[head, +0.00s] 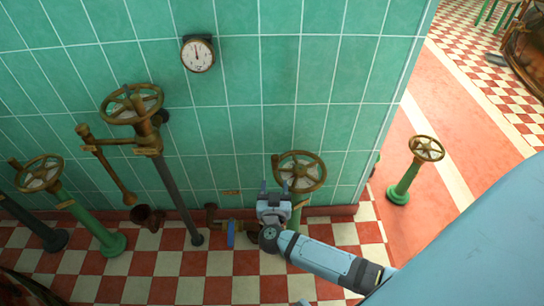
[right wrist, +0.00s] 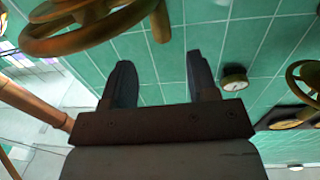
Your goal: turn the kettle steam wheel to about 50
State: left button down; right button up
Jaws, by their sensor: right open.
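A brass handwheel (head: 300,171) stands against the green tiled wall, just right of my right gripper (head: 274,186) in the head view. No lettering is legible to name it as the kettle steam wheel. The gripper's two fingers are apart and empty, beside the wheel's left edge; I cannot tell whether they touch it. In the right wrist view the open gripper (right wrist: 161,78) has a brass wheel (right wrist: 90,38) close at upper left, with nothing between the fingers. A round white dial gauge (head: 198,54) hangs on the wall, its needle near the top. My left gripper is out of view.
Other brass wheels stand at the middle left (head: 132,104), far left (head: 38,174) and right on a green post (head: 426,148). Pipes and a blue-handled valve (head: 230,234) lie low by the wall. Red-and-white checked floor is open in front.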

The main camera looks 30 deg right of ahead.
aim_at(275, 157)
jog(key=b+x, duration=0.2)
jog(key=x, duration=1)
jog(key=shift+d+b, duration=0.1)
jog(key=shift+b, duration=0.2)
grip_shut()
